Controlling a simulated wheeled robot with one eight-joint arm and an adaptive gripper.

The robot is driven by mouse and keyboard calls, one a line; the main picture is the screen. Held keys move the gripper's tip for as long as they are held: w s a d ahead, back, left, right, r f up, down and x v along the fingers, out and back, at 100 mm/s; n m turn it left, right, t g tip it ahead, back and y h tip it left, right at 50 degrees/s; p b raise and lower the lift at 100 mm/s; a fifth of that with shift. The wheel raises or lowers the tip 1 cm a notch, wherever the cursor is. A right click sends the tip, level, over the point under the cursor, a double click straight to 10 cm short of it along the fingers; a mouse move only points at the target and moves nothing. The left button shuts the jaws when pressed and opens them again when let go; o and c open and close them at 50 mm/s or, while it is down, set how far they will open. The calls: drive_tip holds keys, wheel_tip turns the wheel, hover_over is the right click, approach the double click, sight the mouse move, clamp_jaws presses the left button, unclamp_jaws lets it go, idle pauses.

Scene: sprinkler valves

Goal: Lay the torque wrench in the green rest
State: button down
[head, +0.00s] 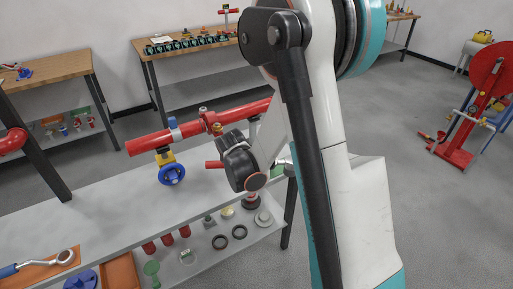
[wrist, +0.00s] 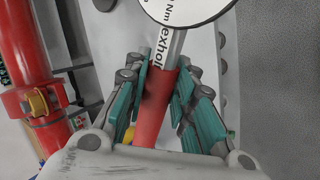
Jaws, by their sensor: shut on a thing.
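The torque wrench (wrist: 152,116) has a red grip, a grey shaft and a round white dial with black lettering. My gripper (wrist: 164,64) has its teal-padded fingers shut on both sides of the red grip. The dial is cut off by the top of the wrist view. In the head view a short red end (head: 214,164), apparently of the grip, sticks out left of my black wrist; my arm hides the fingers and most of the wrench. A small green patch (head: 277,172), perhaps the green rest, shows on the bench just right of my wrist, mostly hidden.
A red pipe (head: 150,144) with a blue-wheeled valve (head: 171,174) runs above the grey bench (head: 105,205), close to my wrist. A blue-handled wrench (head: 40,264) lies on an orange mat at the left. The lower shelf holds several fittings. The bench's middle is clear.

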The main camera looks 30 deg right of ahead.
drive_tip(key=w+d+r+n+y, duration=0.1)
drive_tip(key=w+d+n+y, duration=0.2)
drive_tip(key=d, duration=0.6)
drive_tip(key=n, duration=0.2)
drive_tip(key=shift+w+r+n+t, duration=0.25)
drive_tip(key=shift+r+n+t, duration=0.1)
drive_tip(key=shift+n+t, duration=0.05)
drive_tip(key=shift+d+b, duration=0.1)
drive_tip(key=shift+b, duration=0.35)
drive_tip(key=shift+f+b, duration=3.35)
drive_tip(key=shift+f, duration=0.65)
drive_tip(key=shift+f+b, duration=0.1)
drive_tip(key=shift+b, duration=0.2)
drive_tip(key=shift+f+b, duration=0.95)
drive_tip(key=shift+f, duration=0.2)
drive_tip(key=c, duration=1.3)
unclamp_jaws()
drive_tip(key=shift+s, duration=0.1)
